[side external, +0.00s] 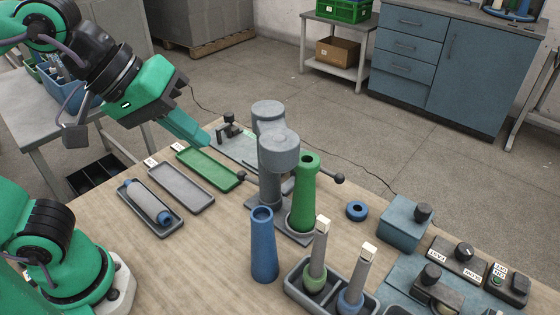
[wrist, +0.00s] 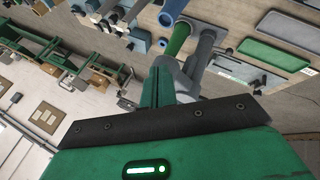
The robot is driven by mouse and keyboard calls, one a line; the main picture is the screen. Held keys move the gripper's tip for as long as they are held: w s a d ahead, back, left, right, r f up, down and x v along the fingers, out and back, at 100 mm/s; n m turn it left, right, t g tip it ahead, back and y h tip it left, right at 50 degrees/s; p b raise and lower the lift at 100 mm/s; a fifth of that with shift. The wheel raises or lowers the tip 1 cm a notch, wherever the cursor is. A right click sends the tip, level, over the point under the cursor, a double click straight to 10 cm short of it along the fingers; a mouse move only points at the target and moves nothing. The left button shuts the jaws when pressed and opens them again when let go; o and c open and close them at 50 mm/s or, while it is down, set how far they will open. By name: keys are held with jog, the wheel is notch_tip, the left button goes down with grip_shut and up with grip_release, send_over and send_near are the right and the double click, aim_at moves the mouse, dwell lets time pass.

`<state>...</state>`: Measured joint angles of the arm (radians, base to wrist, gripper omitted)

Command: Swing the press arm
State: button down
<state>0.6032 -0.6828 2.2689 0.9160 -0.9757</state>
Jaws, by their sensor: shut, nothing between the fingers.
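The winder stands mid-table in the side view, with a grey post and rounded grey head (side external: 276,145). Dark rods with ball knobs stick out left and right of the post, the right knob (side external: 338,177) standing clear; I cannot tell which part is the press arm. A green cone (side external: 304,195) stands upright beside the post. My gripper (side external: 204,140) is shut and empty, left of the grey head, over the table's far edge and apart from the winder. In the wrist view its closed fingers (wrist: 167,82) point toward the grey post (wrist: 198,58) and the green cone (wrist: 178,40).
A blue cone (side external: 263,245) stands in front of the winder. Left are a green tray (side external: 207,168), an empty grey tray (side external: 180,187) and a tray holding a grey-blue bobbin (side external: 148,202).

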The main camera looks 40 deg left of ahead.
jog(key=shift+s+r, duration=0.25)
jog(key=shift+r, duration=0.05)
jog(key=w+n+g+y, duration=0.1)
jog(key=n, duration=0.7)
jog(key=w+a+n+g+y, duration=0.1)
jog(key=w+n, duration=0.1)
jog(key=n, duration=0.6)
jog(key=w+a+n+g+y, duration=0.1)
jog(key=w+n, duration=0.1)
jog(key=n, duration=0.6)
jog(key=shift+w+a+f+n, duration=0.15)
jog(key=shift+f+n, duration=0.1)
jog(key=shift+n, duration=0.05)
jog(key=shift+f, duration=0.15)
